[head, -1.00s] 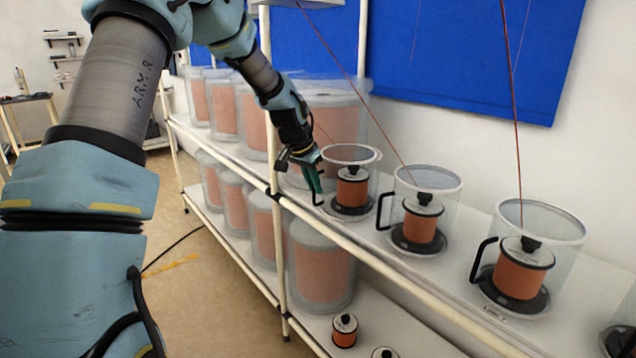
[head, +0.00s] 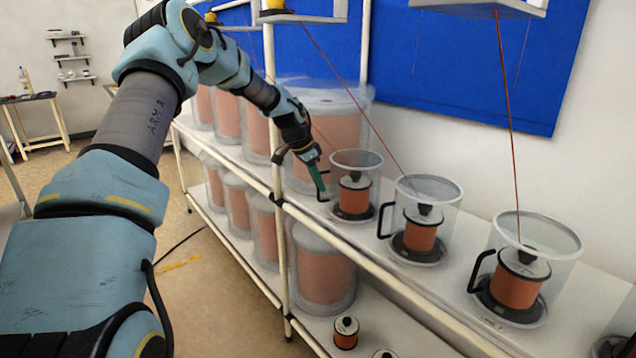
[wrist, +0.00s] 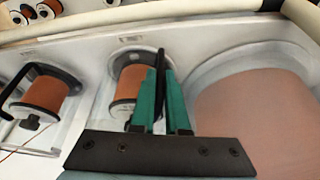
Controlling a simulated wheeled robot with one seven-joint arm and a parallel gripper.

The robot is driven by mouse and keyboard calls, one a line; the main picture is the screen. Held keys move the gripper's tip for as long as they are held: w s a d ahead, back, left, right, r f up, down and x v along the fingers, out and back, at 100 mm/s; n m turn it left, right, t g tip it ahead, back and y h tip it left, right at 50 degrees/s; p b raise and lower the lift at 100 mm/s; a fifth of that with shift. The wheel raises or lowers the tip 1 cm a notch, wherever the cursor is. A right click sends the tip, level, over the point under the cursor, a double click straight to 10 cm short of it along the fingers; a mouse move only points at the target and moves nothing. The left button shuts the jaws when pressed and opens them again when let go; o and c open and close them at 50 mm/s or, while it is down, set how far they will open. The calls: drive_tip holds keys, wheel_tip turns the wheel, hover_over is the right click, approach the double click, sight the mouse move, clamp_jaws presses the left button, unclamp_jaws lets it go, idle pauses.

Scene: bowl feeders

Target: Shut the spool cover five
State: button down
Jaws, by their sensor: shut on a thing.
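A clear cylindrical spool cover (head: 369,161) with a black side handle stands around an orange copper spool (head: 354,198) on the upper shelf. It is the nearest small cover to my arm; I cannot read a number on it. My gripper (head: 322,188) has its green fingers shut on the black handle at the left of this cover. In the wrist view the handle (wrist: 160,70) stands between the green fingers (wrist: 162,108), with the spool (wrist: 127,88) just to the left. The fingers partly hide the handle.
Two more clear covers with black handles, a middle one (head: 446,195) and a right one (head: 560,250), stand around spools along the shelf. A large wrapped spool (head: 335,135) is close behind my gripper. A white rail (head: 385,280) edges the shelf. Thin wires rise from the spools.

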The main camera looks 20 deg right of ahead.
drive_tip(key=shift+w+r, duration=0.1)
drive_tip(key=c, duration=0.9)
unclamp_jaws()
drive_tip(key=shift+d, duration=0.1)
drive_tip(key=b+v, duration=0.2)
drive_tip(key=v, duration=0.8)
drive_tip(key=shift+r+b, duration=0.25)
drive_tip(key=shift+b, duration=0.1)
drive_tip(key=shift+a, duration=0.3)
drive_tip(key=s+a+f+n+y, duration=0.1)
drive_tip(key=s+a+f+n, duration=0.1)
drive_tip(key=s+a+n, duration=0.3)
drive_tip(key=s+a+f+n+y, duration=0.1)
drive_tip(key=s+a+n, duration=0.4)
drive_tip(key=s+a, duration=0.7)
drive_tip(key=s+a+f+n+t+y, duration=0.1)
drive_tip(key=s+a+f+n, duration=0.3)
drive_tip(key=s+a, duration=0.5)
drive_tip(key=shift+s+a+f+n+y, duration=0.1)
drive_tip(key=shift+a+n+y, duration=0.25)
drive_tip(key=shift+a, duration=1.15)
drive_tip(key=shift+a+n+y, duration=0.25)
drive_tip(key=shift+a+n, duration=0.1)
drive_tip(key=shift+a, duration=1.2)
